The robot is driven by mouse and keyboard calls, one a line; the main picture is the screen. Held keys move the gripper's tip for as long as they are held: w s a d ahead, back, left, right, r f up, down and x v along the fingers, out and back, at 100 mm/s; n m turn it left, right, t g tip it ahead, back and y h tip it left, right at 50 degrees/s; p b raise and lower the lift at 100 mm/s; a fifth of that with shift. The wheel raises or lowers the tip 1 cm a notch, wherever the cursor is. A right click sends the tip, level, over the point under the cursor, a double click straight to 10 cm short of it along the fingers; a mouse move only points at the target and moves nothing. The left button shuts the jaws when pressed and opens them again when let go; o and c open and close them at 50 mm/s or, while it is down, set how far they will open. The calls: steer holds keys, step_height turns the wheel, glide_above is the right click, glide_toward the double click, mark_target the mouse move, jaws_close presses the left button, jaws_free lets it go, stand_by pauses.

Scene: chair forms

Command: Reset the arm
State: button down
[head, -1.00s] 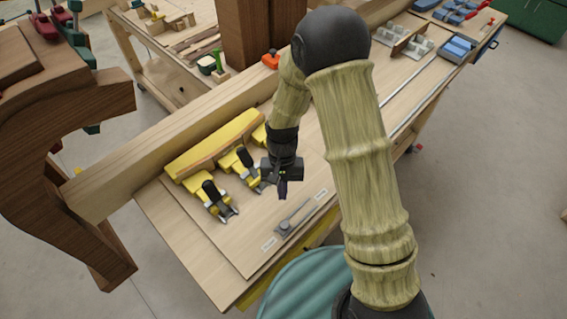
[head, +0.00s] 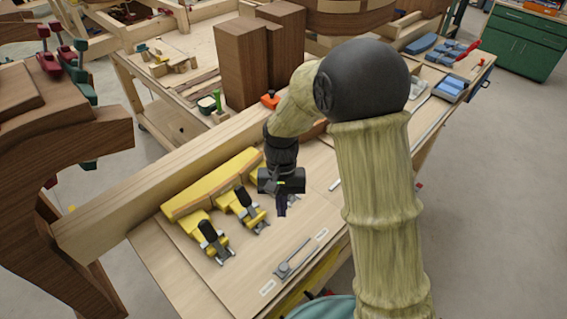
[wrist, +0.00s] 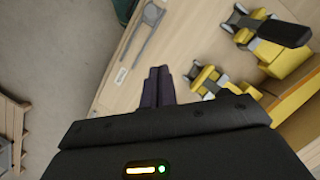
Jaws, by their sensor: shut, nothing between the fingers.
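My gripper (head: 281,208) hangs fingers down above the wooden workbench (head: 185,271), just right of the yellow clamps. In the wrist view its two dark fingers (wrist: 158,87) lie side by side, closed with nothing between them. My arm runs from the lower right of the head view up to a black elbow joint and down to the gripper. The fingers appear apart from the bench and the tools.
Dark wooden blocks (head: 261,60) stand behind. A large brown wooden form (head: 75,170) stands at left.

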steer(key=s+d+r+t+b, duration=0.1)
steer(key=s+d+r+t, duration=0.1)
steer(key=d, duration=0.6)
steer(key=s+d+r+t+b, duration=0.1)
steer(key=s+d+t, duration=0.3)
steer(key=d, duration=0.5)
steer(key=shift+d+r, duration=0.15)
steer(key=shift+r, duration=0.5)
steer(key=shift+s, duration=0.15)
